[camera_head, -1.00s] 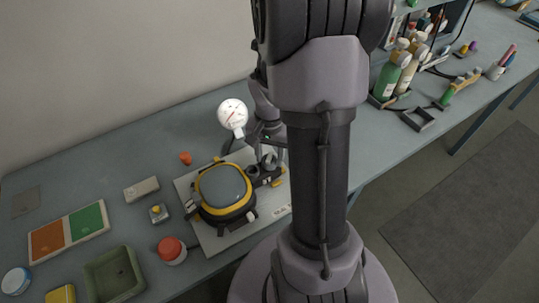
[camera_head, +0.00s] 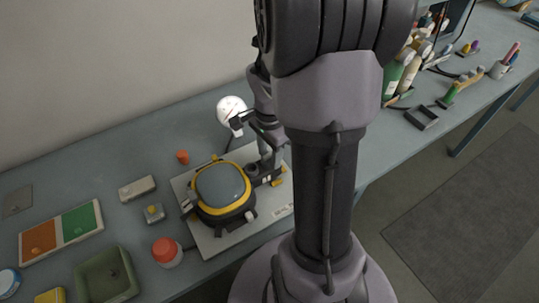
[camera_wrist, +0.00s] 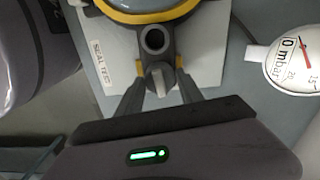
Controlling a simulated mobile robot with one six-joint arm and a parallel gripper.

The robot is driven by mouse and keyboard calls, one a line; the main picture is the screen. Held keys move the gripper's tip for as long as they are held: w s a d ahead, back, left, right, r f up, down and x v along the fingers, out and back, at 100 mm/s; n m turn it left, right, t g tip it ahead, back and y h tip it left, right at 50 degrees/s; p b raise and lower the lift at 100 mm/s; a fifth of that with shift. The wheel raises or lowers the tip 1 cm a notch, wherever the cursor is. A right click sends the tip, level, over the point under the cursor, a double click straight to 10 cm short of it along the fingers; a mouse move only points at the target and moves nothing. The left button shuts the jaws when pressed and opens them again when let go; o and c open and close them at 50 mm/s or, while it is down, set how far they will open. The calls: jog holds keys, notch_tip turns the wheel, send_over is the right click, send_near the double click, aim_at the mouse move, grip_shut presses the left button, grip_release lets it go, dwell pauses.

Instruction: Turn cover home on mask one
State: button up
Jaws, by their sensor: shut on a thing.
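Mask one (camera_head: 222,188) has a grey visor in a yellow rim and lies on a white board (camera_head: 209,243) on the bench. In the wrist view, part of the mask (camera_wrist: 150,14) shows at the top, with a dark round port (camera_wrist: 154,40) on its near side. My gripper (camera_wrist: 159,74) is shut on the grey winged cover (camera_wrist: 161,77) just below that port. The cover looks in line with the port, but I cannot tell how far it is seated. In the head view my arm partly hides the cover.
A white mbar gauge (camera_head: 231,109) stands close behind the mask; it also shows in the wrist view (camera_wrist: 293,66). A red-capped jar (camera_head: 167,252), a green tray (camera_head: 104,279) and an orange-green panel (camera_head: 61,233) lie to the left. Bottles (camera_head: 398,75) stand at right.

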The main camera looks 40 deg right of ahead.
jog(key=m+b, duration=0.1)
jog(key=m, duration=0.1)
jog(key=shift+f+m, duration=0.1)
jog(key=shift+m, duration=0.2)
jog(key=shift+m+b, duration=0.35)
jog(key=shift+m, duration=0.35)
jog(key=o, duration=1.1)
jog(key=shift+c, duration=0.2)
notch_tip(320, 180, up, 18)
jog(key=p, duration=0.7)
jog(key=s+a+n+t+y+b, duration=0.1)
jog(key=s+a+n+t+b, duration=0.1)
jog(key=a+n, duration=0.7)
jog(key=s+a+r+n+t+y+b, duration=0.1)
jog(key=s+a+n+t+b, duration=0.1)
jog(key=s+a+n, duration=0.3)
jog(key=a+n+t, duration=0.1)
jog(key=a+n, duration=0.3)
jog(key=a, duration=0.6)
jog(key=shift+s+r+n+t, duration=0.15)
jog(key=shift+r+n+t, duration=0.05)
jog(key=shift+n+t, duration=0.2)
